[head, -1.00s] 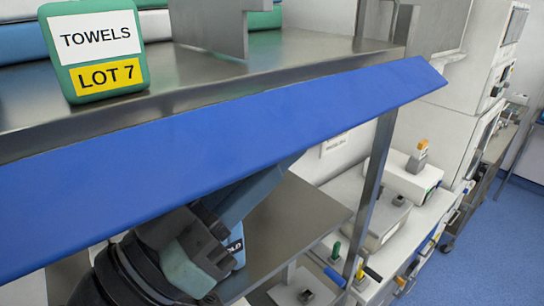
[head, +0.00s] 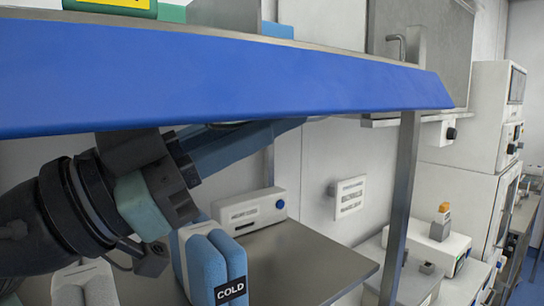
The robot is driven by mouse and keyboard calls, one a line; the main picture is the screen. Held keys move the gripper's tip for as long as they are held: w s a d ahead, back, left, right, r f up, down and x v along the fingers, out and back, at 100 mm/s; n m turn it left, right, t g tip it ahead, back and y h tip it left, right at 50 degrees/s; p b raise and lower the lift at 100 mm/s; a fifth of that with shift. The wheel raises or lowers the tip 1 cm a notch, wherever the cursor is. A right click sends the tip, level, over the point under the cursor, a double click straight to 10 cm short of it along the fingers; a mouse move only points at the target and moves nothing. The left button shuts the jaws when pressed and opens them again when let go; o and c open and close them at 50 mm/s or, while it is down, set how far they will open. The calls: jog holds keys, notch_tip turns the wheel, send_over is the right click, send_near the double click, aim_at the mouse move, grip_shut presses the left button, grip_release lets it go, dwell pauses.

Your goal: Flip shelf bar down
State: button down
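The shelf bar (head: 230,82) is a long blue panel along the front edge of the upper metal shelf. It spans most of the head view, tilted outward, with its right end near the shelf post. My gripper (head: 290,126) is below and behind the bar, reaching to the right and up. Its blue-grey fingers run up toward the bar's underside, and their tips are partly hidden by it. I cannot tell whether they touch the bar or how far apart they are.
The lower metal shelf (head: 310,262) holds a blue pack marked COLD (head: 215,268) close under my wrist and a white box (head: 250,210) behind. A metal post (head: 400,200) stands at the right. White equipment (head: 470,170) stands beyond.

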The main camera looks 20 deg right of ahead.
jog(key=shift+w+m+b, duration=0.2)
jog(key=shift+m+b, duration=0.15)
jog(key=shift+m, duration=0.05)
jog(key=c, duration=0.9)
grip_release()
jog(key=shift+a, duration=0.1)
jog(key=shift+r+p, duration=0.1)
jog(key=shift+p, duration=0.2)
